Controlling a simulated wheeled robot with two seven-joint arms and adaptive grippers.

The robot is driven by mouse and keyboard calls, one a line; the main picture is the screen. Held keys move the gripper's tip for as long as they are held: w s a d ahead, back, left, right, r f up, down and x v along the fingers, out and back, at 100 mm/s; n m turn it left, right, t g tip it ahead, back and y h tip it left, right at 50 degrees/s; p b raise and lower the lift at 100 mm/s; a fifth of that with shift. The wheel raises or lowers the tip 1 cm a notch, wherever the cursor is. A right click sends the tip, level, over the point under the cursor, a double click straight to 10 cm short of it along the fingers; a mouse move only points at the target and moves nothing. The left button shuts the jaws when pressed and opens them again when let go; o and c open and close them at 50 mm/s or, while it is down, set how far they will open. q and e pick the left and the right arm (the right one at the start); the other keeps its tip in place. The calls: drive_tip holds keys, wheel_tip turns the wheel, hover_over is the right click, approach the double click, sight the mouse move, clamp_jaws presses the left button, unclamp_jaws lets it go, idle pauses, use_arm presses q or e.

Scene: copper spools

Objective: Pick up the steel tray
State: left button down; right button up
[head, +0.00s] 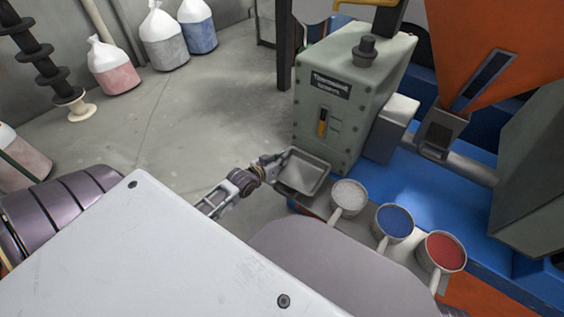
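The steel tray (303,174) is a small, empty, shallow grey metal pan in the middle of the head view. It is beside the lower front of the grey-green machine, at the left end of the ledge with the scoops. My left gripper (276,163) is at the tray's left rim, with its fingertips touching or very close to it. The fingers are small and partly merge with the rim, so I cannot tell whether they are closed on it. My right gripper is not in view.
Three round scoops stand right of the tray: white pellets (349,196), blue pellets (395,222) and red pellets (442,251). The grey-green machine (345,100) rises behind the tray. An orange hopper (490,40) is at upper right. Open floor (190,130) lies left, with filled bags (113,68) beyond.

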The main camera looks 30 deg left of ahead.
use_arm(q)
wheel_tip(320, 180, up, 3)
drive_tip(key=shift+f+p, duration=0.1)
drive_tip(key=shift+p, duration=0.4)
wheel_tip(320, 180, up, 3)
drive_tip(key=shift+p, duration=0.6)
drive_tip(key=shift+r, duration=0.7)
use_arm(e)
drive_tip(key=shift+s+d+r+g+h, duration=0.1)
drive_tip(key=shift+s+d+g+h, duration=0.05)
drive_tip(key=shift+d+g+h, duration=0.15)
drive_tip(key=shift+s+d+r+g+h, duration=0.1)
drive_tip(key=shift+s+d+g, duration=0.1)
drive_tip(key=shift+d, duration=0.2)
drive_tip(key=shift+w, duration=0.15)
use_arm(q)
drive_tip(key=shift+p, duration=0.3)
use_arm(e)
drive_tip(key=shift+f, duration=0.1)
